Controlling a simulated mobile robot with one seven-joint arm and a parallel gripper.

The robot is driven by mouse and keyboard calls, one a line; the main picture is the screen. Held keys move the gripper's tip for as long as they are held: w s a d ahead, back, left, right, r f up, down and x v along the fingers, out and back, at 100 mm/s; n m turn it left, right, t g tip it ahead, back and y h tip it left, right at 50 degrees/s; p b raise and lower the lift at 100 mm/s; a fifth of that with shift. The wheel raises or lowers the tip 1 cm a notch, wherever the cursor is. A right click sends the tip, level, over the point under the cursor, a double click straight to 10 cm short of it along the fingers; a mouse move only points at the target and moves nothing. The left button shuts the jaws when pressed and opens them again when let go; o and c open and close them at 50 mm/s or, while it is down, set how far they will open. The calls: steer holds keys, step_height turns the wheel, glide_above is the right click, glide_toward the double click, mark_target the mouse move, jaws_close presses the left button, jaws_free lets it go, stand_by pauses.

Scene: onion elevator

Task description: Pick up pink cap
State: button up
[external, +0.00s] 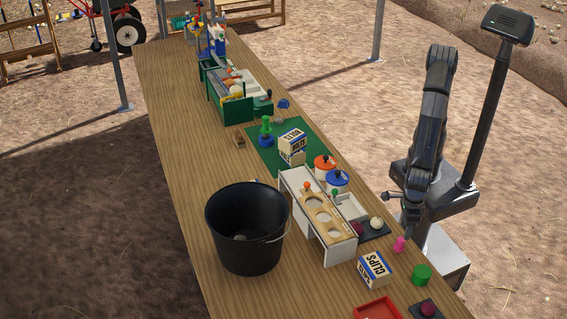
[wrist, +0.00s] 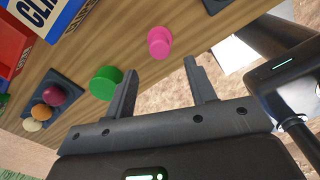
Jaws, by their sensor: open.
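The pink cap (external: 399,243) stands near the right edge of the wooden table in the external view. In the wrist view the pink cap (wrist: 159,43) lies just beyond the fingertips, roughly centred between them. My gripper (wrist: 160,70) is open and empty, apart from the cap. In the external view my gripper is small and dark at the end of the lowered arm, near the table's right edge, and its fingers are hard to make out.
A green cylinder (external: 421,274) stands close to the cap; in the wrist view it (wrist: 105,82) sits beside the left finger. A CLIPS box (external: 374,270), a red tray (external: 378,311), a white rack (external: 300,200) and a black bucket (external: 240,238) stand nearby. Bare table separates cap and box.

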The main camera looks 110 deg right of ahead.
mark_target(401, 239)
steer(key=shift+w+d+f, duration=0.1)
steer(key=shift+f, duration=1.7)
steer(key=shift+w+d+f, duration=0.1)
steer(key=shift+f, duration=1.65)
steer(key=shift+c, duration=0.4)
steer(key=c, duration=1)
steer(key=shift+r, duration=0.15)
